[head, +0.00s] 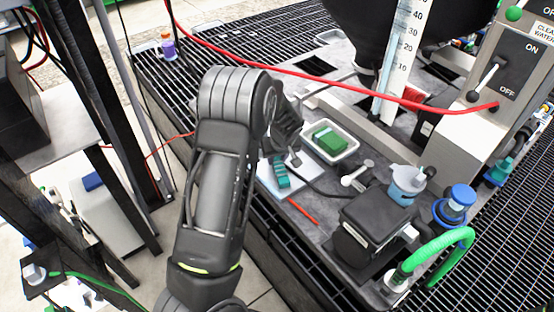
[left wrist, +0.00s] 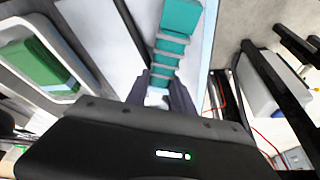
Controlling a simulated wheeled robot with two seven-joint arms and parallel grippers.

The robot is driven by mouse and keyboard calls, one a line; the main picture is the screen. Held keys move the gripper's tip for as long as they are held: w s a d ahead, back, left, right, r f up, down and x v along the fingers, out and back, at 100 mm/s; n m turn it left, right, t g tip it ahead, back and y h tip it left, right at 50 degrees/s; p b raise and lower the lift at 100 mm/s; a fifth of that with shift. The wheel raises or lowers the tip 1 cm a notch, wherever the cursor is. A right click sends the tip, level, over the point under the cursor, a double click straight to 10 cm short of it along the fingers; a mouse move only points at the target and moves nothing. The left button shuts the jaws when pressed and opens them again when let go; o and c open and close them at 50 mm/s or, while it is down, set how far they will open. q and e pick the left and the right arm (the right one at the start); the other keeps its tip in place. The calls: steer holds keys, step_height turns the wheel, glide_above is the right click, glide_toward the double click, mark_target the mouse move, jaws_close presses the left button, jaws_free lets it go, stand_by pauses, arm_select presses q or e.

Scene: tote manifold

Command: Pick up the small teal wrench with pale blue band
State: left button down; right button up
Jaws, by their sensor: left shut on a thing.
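The small teal wrench (head: 281,174) with pale bands is at the left edge of the worktop, over a white sheet. In the left wrist view the teal wrench (left wrist: 180,18) extends away from the fingers, with several pale grey-blue bands across it. My left gripper (left wrist: 162,92) is shut on its near end, one finger on each side. In the head view my left gripper (head: 278,160) is partly hidden by its own wrist. I cannot tell whether the wrench still touches the sheet. My right gripper is not in view.
A white tray (head: 350,146) with a green block (head: 329,139) stands close by. A red stick (head: 302,212) lies in front. A black box (head: 372,230), a light blue cup (head: 406,186) and a red hose (head: 300,72) are to the right or above.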

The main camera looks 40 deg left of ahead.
mark_target(277, 159)
arm_select(q)
step_height(277, 159, up, 10)
stand_by(0.4)
steer(key=shift+f, duration=0.2)
